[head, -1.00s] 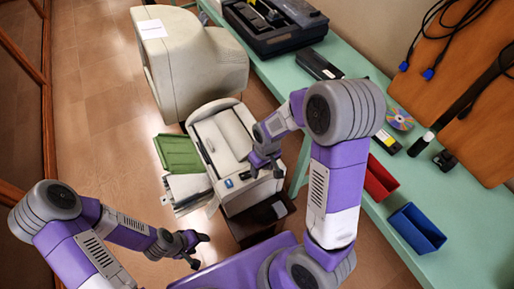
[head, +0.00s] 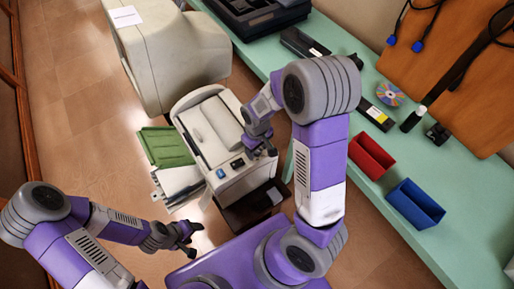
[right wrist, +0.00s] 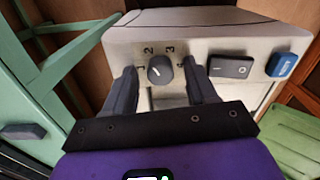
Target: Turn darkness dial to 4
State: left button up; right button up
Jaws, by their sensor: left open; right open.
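The darkness dial (right wrist: 160,70) is a small dark round knob with a pale mark, on the front panel of a beige machine (right wrist: 210,33). Numbers from 1 to 4 surround it. The mark appears to lie left of the knob's middle, but its exact setting is hard to tell. My right gripper (right wrist: 159,66) is open, with one finger on each side of the dial and apparent gaps to it. In the head view the right gripper (head: 263,149) is at the machine's (head: 211,125) front right corner and hides the dial. My left gripper (head: 187,240) is open and empty, away from the machine.
A black rocker switch (right wrist: 230,66) and a blue button (right wrist: 282,64) sit beside the dial. The green table (head: 400,245) at right holds a red bin (head: 371,157) and a blue bin (head: 415,203).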

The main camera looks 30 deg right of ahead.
jog(key=c, duration=1.1)
jog(key=shift+o, duration=0.2)
jog(key=shift+m, duration=0.3)
jog(key=m+p, duration=0.2)
jog(key=m, duration=0.3)
jog(key=shift+r, duration=0.15)
jog(key=m+p, duration=0.3)
jog(key=m, duration=0.3)
jog(key=shift+m+p, duration=0.4)
jog(key=m+p, duration=0.3)
jog(key=m, duration=0.3)
jog(key=m+p, duration=0.3)
jog(key=m, duration=0.2)
jog(key=shift+m, duration=0.4)
